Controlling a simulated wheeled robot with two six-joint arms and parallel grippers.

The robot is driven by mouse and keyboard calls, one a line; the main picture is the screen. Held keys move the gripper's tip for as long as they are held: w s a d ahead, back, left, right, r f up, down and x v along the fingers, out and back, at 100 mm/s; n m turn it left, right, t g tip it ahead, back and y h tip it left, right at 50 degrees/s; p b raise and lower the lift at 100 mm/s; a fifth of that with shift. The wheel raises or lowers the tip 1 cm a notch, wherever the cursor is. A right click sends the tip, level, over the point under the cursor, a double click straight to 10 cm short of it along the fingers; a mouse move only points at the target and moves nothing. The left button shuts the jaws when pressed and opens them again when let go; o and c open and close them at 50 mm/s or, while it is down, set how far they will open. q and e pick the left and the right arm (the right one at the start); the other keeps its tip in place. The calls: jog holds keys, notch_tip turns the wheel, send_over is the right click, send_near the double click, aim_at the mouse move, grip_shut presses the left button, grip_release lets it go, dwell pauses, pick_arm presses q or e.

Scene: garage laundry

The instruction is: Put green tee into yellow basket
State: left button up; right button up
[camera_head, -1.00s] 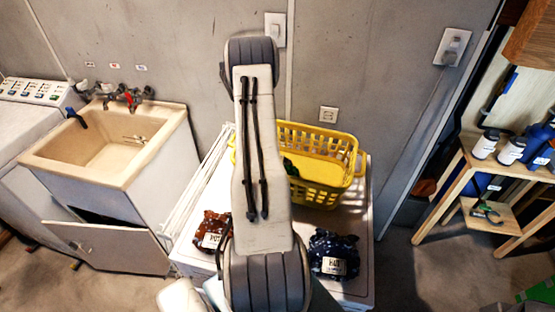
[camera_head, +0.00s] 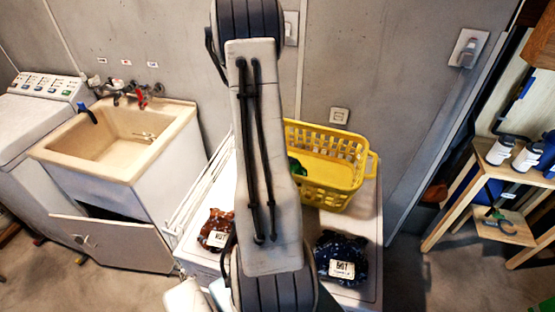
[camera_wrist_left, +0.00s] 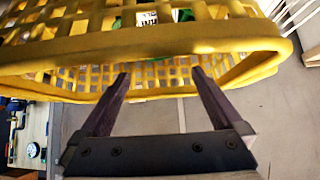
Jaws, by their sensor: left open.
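The yellow basket (camera_head: 335,180) stands on the white top at the back. The green tee (camera_head: 297,167) shows as a small patch inside it at its left, mostly hidden behind my arm. In the left wrist view, the basket's rim (camera_wrist_left: 150,46) crosses the picture, and the green tee (camera_wrist_left: 124,19) with a white label shows through the slots. My left gripper (camera_wrist_left: 161,75) is open and empty, its fingertips close to the rim; contact cannot be told. In the head view my arm hides this gripper. My right gripper is not in view.
A red-brown bundle (camera_head: 215,228) and a dark blue bundle (camera_head: 341,257), both labelled, lie on the white top (camera_head: 360,222). A sink (camera_head: 120,140) with an open cabinet door stands left. A wooden shelf (camera_head: 490,182) with bottles stands right.

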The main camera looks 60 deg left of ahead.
pick_arm(q)
jog(key=shift+v, duration=1.3)
jog(key=w+d+r+m+g+h, duration=0.1)
jog(key=w+d+r+m, duration=0.15)
jog(key=d, duration=0.75)
jog(key=w+d+r+m+g+h, duration=0.1)
jog(key=w+d+r+m+h, duration=0.15)
jog(key=d, duration=0.75)
jog(key=w+d+r+m+g+h, duration=0.1)
jog(key=w+d+r+m, duration=0.2)
jog(key=d, duration=0.7)
jog(key=s+d+r+m+g+h, duration=0.1)
jog(key=s+d+m+g, duration=0.1)
jog(key=s+d, duration=0.7)
jog(key=s+d+r+m+g, duration=0.2)
jog(key=s+d+m, duration=0.2)
jog(key=s+d, duration=0.5)
jog(key=shift+s+d+r+g+h, duration=0.15)
jog(key=shift+s+r+g+h, duration=0.15)
jog(key=shift+r+h, duration=0.05)
